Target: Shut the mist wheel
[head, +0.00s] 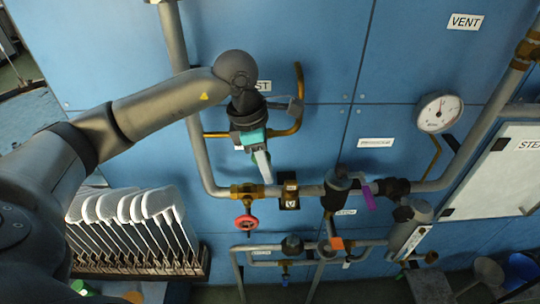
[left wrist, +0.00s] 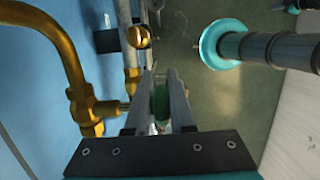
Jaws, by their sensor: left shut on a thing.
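My left gripper (head: 265,176) reaches in from the left in front of the blue panel, with its fingers pointing down. It covers part of a white label (head: 263,86), of which only "ST" shows. In the left wrist view, the gripper (left wrist: 162,80) is shut on a small green wheel (left wrist: 160,102), seen nearly edge-on between the fingers. A brass fitting (left wrist: 86,108) and its stem lie just left of the fingers. In the head view the green wheel is hidden by my gripper. My right gripper is not in view.
A red wheel (head: 247,224) hangs below a brass valve on the grey pipe (head: 205,160). A copper-coloured pipe (head: 299,80) curves right of my wrist. A gauge (head: 439,113) is at the right. A rack of white boards (head: 130,206) stands at the lower left.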

